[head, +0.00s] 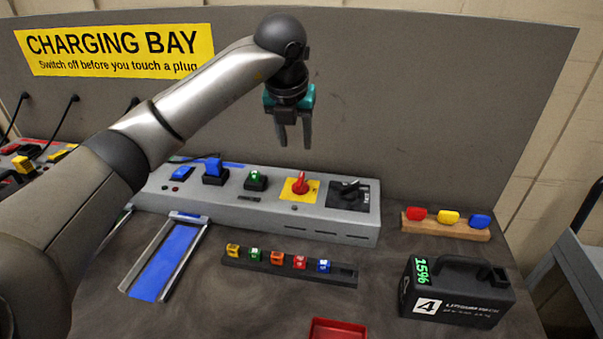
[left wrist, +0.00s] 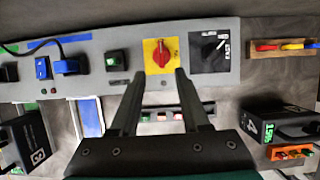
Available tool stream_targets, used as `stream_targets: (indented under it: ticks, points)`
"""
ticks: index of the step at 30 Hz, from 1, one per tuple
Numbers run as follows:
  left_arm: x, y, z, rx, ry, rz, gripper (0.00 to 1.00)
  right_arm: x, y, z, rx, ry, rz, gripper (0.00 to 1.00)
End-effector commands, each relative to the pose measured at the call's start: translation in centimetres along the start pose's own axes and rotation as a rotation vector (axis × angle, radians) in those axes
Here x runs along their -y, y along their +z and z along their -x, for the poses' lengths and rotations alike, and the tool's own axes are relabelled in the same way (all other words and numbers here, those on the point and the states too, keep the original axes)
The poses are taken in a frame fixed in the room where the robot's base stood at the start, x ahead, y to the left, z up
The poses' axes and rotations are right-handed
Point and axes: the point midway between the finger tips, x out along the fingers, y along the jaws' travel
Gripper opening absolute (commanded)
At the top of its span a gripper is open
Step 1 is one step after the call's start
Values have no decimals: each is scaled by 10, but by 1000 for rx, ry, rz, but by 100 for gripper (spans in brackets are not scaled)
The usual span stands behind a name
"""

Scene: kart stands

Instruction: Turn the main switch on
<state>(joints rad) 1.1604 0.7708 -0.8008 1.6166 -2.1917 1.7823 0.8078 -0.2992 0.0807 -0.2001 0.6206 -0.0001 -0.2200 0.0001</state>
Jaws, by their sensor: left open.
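A red rotary switch (head: 300,184) sits on a yellow plate on the sloped face of the grey charging console (head: 290,218). In the left wrist view the red switch (left wrist: 161,50) shows just beyond the fingertips, its handle pointing roughly up and down the picture. A black rotary knob (head: 350,188) on a black plate is right of it; its handle is turned sideways. My left gripper (head: 295,146) hangs above the console near the red switch, fingers down, open and empty. It also shows in the left wrist view (left wrist: 160,76), apart from the switch. My right gripper is not in view.
A green-lit button (head: 256,180) and a blue plug (head: 213,168) are left of the switch. A strip of coloured blocks (head: 285,268), a black battery pack (head: 460,290) and a red tray (head: 338,329) lie in front. A grey back panel (head: 420,100) rises behind.

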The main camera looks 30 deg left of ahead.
Motion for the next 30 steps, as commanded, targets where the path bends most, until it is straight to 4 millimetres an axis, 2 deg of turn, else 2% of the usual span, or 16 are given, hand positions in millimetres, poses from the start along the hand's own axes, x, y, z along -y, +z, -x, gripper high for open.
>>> stream_targets:
  ticks: [1, 9, 15, 21, 30]
  points:
    - [0, -2, -12, -6, 2, 0, 46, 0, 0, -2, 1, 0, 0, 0]
    - [1, -2, -71, -6, -2, 0, 46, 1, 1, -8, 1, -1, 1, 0]
    - [1, -2, -110, -5, -2, -1, 46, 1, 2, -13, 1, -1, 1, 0]
    - [2, -2, -129, -3, -3, -2, 46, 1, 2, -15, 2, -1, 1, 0]
    - [2, -1, -133, -2, -4, -3, 46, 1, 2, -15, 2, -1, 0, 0]
